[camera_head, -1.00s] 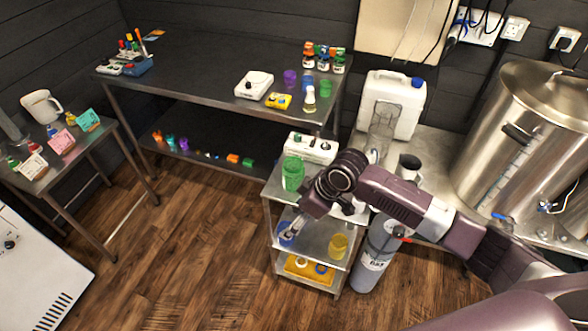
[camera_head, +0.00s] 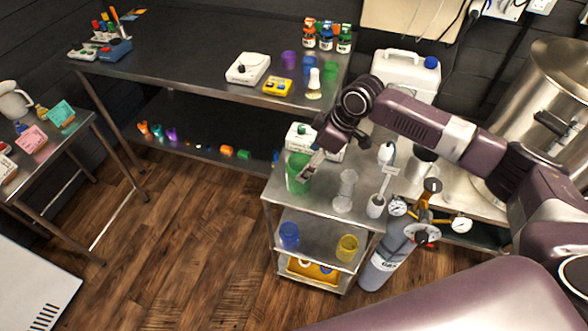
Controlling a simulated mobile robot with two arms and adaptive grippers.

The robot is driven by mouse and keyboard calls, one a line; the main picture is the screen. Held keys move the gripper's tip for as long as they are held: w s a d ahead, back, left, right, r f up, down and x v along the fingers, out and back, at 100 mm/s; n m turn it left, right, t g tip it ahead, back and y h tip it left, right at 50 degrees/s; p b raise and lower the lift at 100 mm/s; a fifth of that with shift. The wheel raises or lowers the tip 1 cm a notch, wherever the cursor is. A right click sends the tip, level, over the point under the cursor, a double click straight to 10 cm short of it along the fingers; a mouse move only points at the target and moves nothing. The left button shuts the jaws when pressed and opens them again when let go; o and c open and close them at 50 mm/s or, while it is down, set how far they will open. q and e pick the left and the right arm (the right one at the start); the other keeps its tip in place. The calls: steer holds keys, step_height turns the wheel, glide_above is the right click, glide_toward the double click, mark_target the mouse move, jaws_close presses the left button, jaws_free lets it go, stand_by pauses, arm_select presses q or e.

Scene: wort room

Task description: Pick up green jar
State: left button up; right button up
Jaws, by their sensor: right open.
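A green jar (camera_head: 297,174), larger and translucent, stands upright on the top shelf of the small metal cart (camera_head: 325,206), near its left edge. My right gripper (camera_head: 311,168) points down and to the left at the jar's upper right side. Its fingers overlap the jar in the picture, and I cannot tell whether they touch it. The gripper is open. A smaller green jar (camera_head: 329,70) stands on the long table beside a blue one. My left gripper is not in view.
A clear hourglass-shaped vessel (camera_head: 345,190) and a white probe (camera_head: 376,205) stand right of the jar. A white device (camera_head: 299,137) is behind it. Blue (camera_head: 289,235) and yellow (camera_head: 347,248) jars sit on the shelf below.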

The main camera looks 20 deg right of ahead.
steer(key=shift+w+d+f, duration=0.1)
steer(key=shift+w+f, duration=0.4)
steer(key=shift+f, duration=0.05)
steer(key=shift+f+b, duration=0.25)
steer(key=shift+b, duration=0.05)
steer(key=shift+s, duration=0.15)
steer(key=shift+s+a+f+p, duration=0.2)
steer(key=shift+a+f+p, duration=0.3)
steer(key=shift+f, duration=0.4)
steer(key=p+x, duration=0.1)
steer(key=x, duration=0.4)
steer(key=shift+w+a, duration=0.1)
steer(key=shift+w, duration=0.05)
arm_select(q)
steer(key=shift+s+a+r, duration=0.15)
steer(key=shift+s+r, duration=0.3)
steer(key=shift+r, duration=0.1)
arm_select(e)
steer(key=shift+f, duration=0.15)
steer(key=shift+c, duration=1)
steer(key=c, duration=0.7)
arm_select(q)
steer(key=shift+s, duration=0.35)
arm_select(e)
steer(key=c, duration=0.5)
